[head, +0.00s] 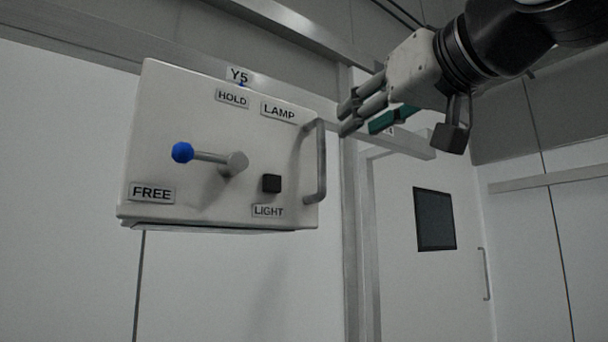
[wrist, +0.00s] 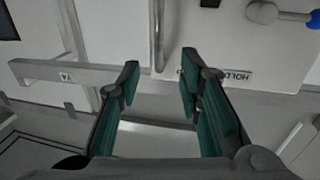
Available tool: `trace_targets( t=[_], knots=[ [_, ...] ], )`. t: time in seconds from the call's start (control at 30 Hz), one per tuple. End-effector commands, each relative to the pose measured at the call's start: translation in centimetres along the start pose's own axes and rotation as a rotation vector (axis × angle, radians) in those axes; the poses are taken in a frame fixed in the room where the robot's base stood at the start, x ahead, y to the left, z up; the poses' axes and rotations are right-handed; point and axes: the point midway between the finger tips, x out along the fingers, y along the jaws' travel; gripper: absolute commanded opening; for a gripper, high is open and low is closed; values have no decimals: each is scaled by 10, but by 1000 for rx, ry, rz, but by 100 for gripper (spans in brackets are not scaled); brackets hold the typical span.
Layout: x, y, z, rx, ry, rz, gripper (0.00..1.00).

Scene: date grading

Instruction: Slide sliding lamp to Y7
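A metal bar handle (head: 321,165) stands on the box's right side. My gripper (head: 348,117) is just right of the handle's upper end. In the wrist view my gripper (wrist: 161,62) is open, and the handle (wrist: 158,30) shows in the gap between its fingertips; nothing is gripped. I see no Y7 label.
A label on the rail right of the lamp, which seems to read Y4 (wrist: 67,77), is partly hidden by my gripper in the head view. A black button (head: 271,183) sits above the LIGHT label. A door (head: 400,230) with a dark window stands behind at right.

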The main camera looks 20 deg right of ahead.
Motion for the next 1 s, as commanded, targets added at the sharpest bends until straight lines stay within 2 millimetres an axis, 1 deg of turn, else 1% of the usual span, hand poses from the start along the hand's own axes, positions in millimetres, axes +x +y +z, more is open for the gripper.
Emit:
trace_targets(
  t=[0.17, 0.27, 0.6, 0.7, 0.83, 1.0],
  knots=[
    [15, 0, -2, 0, 3, -1, 33],
    [32, 0, -2, -1, 1, -1, 33],
    [98, -1, -2, 0, 0, -1, 33],
    [114, -1, -2, -1, 1, 0, 33],
    [128, 0, -2, 0, 2, -1, 33],
    [136, 0, -2, 0, 3, 0, 33]
  ],
)
